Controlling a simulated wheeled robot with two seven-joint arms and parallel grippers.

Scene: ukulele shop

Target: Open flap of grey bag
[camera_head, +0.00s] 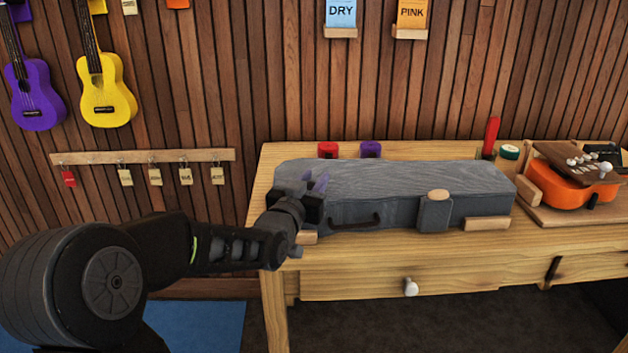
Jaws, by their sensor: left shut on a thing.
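The grey bag (400,178) is a long case lying on the wooden workbench, its top closed. A grey flap (436,214) with a tan tab (438,195) hangs over its front side, right of the middle. A dark handle (355,222) is on the front, left of the flap. My left gripper (318,184) is at the bag's left front top edge, shut on the bag there; purple shows at its fingers. The exact grip is hidden by the gripper body. My right gripper is not in view.
The workbench (470,252) has wooden blocks (487,223) along the bag's front. Red (327,150) and purple (371,149) items stand behind the bag. An orange ukulele (568,190) lies at right.

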